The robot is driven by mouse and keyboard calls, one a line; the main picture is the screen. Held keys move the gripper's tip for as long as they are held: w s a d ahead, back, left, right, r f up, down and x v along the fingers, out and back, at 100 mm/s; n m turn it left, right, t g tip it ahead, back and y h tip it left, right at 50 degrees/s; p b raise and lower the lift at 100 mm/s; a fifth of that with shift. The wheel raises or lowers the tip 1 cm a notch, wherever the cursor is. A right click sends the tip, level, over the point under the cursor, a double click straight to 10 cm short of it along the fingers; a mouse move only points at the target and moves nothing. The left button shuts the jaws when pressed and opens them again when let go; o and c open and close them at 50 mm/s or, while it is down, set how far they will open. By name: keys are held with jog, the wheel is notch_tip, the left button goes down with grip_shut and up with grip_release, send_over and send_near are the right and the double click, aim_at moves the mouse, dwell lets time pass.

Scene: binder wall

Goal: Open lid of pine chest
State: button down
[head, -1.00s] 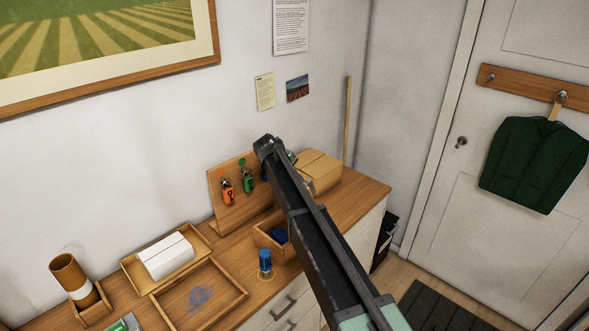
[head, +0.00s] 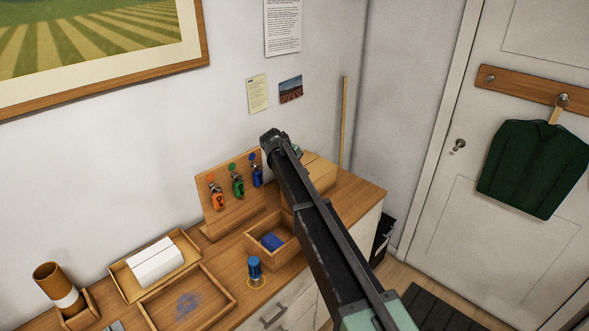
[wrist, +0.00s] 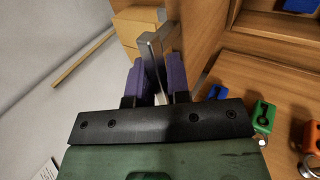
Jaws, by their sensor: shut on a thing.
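A pale tan wooden box (head: 322,172), which looks like the pine chest, stands at the far right end of the counter, partly hidden behind my arm. It also shows at the top of the wrist view (wrist: 138,20). Whether its lid is up at all is unclear. My gripper (wrist: 155,75) has its purple fingers closed around a narrow grey metal piece (wrist: 151,58), which points up toward the box in the wrist view. I cannot tell whether the piece belongs to the box. In the head view my arm hides the fingers.
A board (head: 225,205) with orange, green and blue key tags stands left of my arm. An open wooden box (head: 258,250) holding a blue item, a blue stamp (head: 254,272) and trays line the counter. A thin stick (head: 344,125) leans in the corner.

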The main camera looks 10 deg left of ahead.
jog(key=c, duration=1.2)
grip_release()
jog(key=shift+o, duration=0.2)
jog(key=p+v, duration=0.9)
jog(key=v, duration=0.2)
jog(key=s+d+f+m+g+y+b, duration=0.1)
jog(key=s+d+f+m+g+b, duration=0.1)
jog(key=s+d+f+b, duration=0.4)
jog(key=s+d+f+m+g+y+b, duration=0.1)
jog(key=s+d+f+m+b, duration=0.4)
jog(key=s+d, duration=1.1)
jog(key=s+d+f+m+g+y+b, duration=0.2)
jog(key=s+d+f+m+b, duration=0.1)
jog(key=s+d+f+b, duration=0.5)
jog(key=s+d+f, duration=0.3)
jog(key=s, duration=0.3)
jog(key=shift+s+d+f+m+g+b, duration=0.15)
jog(key=shift+d+f+m+g+b, duration=0.15)
jog(key=shift+d+f+m+b, duration=0.1)
